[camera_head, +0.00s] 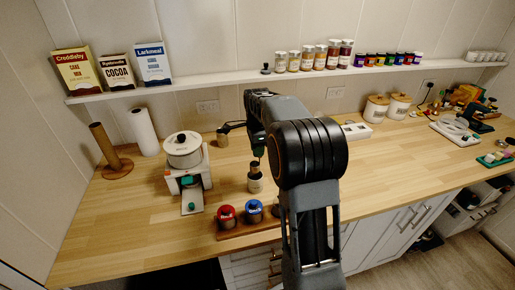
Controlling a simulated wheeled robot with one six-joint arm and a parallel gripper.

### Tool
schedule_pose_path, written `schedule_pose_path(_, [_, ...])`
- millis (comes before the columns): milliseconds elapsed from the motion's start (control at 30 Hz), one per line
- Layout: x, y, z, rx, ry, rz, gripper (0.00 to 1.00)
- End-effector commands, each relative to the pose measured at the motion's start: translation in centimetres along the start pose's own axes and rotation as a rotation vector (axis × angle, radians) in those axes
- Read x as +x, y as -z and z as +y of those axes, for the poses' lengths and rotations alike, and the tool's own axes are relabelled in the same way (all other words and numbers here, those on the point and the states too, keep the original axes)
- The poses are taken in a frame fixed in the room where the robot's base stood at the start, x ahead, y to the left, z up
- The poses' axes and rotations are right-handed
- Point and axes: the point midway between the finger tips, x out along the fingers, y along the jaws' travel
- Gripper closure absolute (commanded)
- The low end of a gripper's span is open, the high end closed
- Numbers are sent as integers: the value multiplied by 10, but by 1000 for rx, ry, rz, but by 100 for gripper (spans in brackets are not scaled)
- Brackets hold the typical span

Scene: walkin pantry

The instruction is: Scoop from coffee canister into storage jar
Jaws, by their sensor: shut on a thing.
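My gripper (258,155), partly hidden by my arm, points down over the counter. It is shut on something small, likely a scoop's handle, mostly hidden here. Just below it stands a small dark-topped canister (255,185) with a pale label, upright on the counter; whether the held thing touches it I cannot tell. A small brownish metal-looking container (222,138) stands further back to the left. Which of these is the coffee canister or the storage jar I cannot read. Two white jars with wooden lids (376,108) (399,105) stand at the back right.
A white grinder-like machine (184,155) stands left of my gripper. A wooden tray (245,231) with red-topped (226,215) and blue-topped (254,209) items is in front. A paper roll (144,131) and wooden stand (105,150) are left. Jars and boxes line the shelf. The left-front counter is clear.

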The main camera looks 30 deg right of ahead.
Motion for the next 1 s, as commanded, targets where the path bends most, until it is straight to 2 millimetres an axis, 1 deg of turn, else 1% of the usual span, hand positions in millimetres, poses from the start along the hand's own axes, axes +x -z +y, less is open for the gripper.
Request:
schedule_pose_path(33, [7,0,0,1,0,0,100])
schedule_pose_path(600, [47,1,0,2,-1,0,100])
schedule_pose_path(800, [55,1,0,2,0,0,100])
schedule_pose_path(1000, [56,1,0,2,1,0,100])
